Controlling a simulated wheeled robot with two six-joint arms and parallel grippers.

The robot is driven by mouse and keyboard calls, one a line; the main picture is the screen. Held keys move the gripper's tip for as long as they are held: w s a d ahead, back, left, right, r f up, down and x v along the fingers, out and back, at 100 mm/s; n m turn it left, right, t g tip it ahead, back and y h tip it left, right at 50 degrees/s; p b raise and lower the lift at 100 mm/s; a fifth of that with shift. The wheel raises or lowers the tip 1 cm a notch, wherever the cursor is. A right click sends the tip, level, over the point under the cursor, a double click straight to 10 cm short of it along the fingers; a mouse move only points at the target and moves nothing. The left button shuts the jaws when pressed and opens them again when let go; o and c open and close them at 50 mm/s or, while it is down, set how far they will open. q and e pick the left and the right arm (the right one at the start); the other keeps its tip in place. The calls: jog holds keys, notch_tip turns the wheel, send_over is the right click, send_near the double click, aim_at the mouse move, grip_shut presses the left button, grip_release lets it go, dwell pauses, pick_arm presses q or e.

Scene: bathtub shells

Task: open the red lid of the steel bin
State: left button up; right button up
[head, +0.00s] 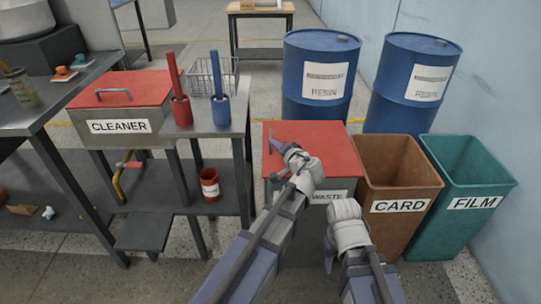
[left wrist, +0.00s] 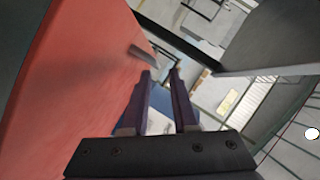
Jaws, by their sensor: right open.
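The steel bin (head: 268,192) with the partly covered WASTE label stands on the floor in the middle of the head view. Its red lid (head: 325,138) lies flat and closed; the lid also fills the left of the left wrist view (left wrist: 75,75). A grey handle (left wrist: 143,54) stands out from the lid, just beyond my left fingertips. My left gripper (head: 277,143) is over the lid's left part, its jaws apart with nothing visible between them (left wrist: 161,73). My right gripper (head: 345,212) is lower, in front of the bin; its fingers hardly show.
A brown CARD bin (head: 395,165) and green FILM bin (head: 470,165) stand close on the right, with blue RESIN drums (head: 318,65) behind. On the left, a bench holds a red-lidded CLEANER box (head: 120,90), red and blue brush holders (head: 220,108) and a wire basket (head: 212,68).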

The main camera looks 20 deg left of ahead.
aim_at(270, 135)
pick_arm(q)
jog(key=shift+w+f+t+b, duration=0.5)
jog(key=shift+w+f+b, duration=0.3)
jog(key=shift+w+b, duration=0.05)
jog(key=shift+w+r+m, duration=0.1)
jog(key=shift+w+m, duration=0.1)
jog(key=shift+m, duration=0.1)
pick_arm(e)
notch_tip(270, 135, down, 4)
jog(key=shift+r, duration=0.25)
pick_arm(q)
jog(key=b+x, duration=0.2)
jog(key=x, duration=0.5)
jog(key=shift+w+a, duration=0.25)
jog(key=shift+w, duration=0.1)
pick_arm(e)
jog(key=shift+f, duration=0.8)
pick_arm(q)
grip_shut()
